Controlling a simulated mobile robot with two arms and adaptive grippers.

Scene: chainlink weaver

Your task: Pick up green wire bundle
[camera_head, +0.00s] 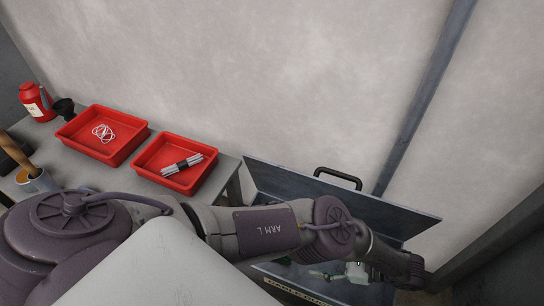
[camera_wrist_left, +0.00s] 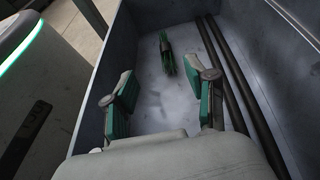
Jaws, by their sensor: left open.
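The green wire bundle (camera_wrist_left: 166,53) lies on the floor of a grey metal box, near its far wall in the left wrist view. It is slim, dark green, with a black band across it. My left gripper (camera_wrist_left: 168,92) is open and empty, its two green-padded fingers spread apart. The bundle lies beyond the fingertips, roughly in line with the gap between them, and nothing touches it. In the head view my left arm reaches right over the open metal box (camera_head: 345,197) and hides much of its inside. My right gripper is not in view.
Dark rods (camera_wrist_left: 228,72) lie along the box's right side. High box walls (camera_wrist_left: 95,75) stand close around the gripper. On a table at left are two red trays (camera_head: 140,137), one with white cord, one with banded grey sticks, and a red flask (camera_head: 36,104).

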